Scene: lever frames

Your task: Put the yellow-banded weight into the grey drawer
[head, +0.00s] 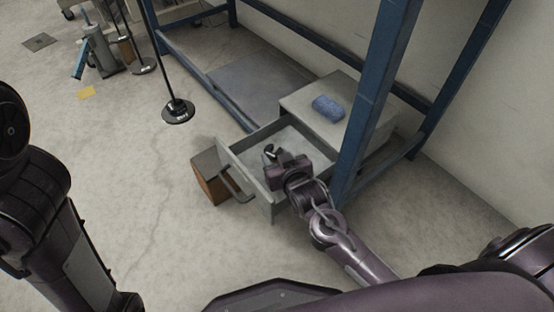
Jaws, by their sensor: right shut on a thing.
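The grey drawer (262,207) is pulled open from a grey cabinet (308,108) at the foot of the blue frame, its handle facing the lower left. My right gripper (271,154) is over the open drawer, within its walls in the picture. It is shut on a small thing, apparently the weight. The gripper hides most of it, and I can make out no yellow band. I cannot tell whether it touches the drawer floor. My left arm shows at the left edge; its gripper is out of view.
A blue cloth-like bundle (328,107) lies on the cabinet top. A blue post (374,95) rises close to my right forearm. A brown box (211,178) stands beside the drawer front. A black-based pole (178,111) stands behind.

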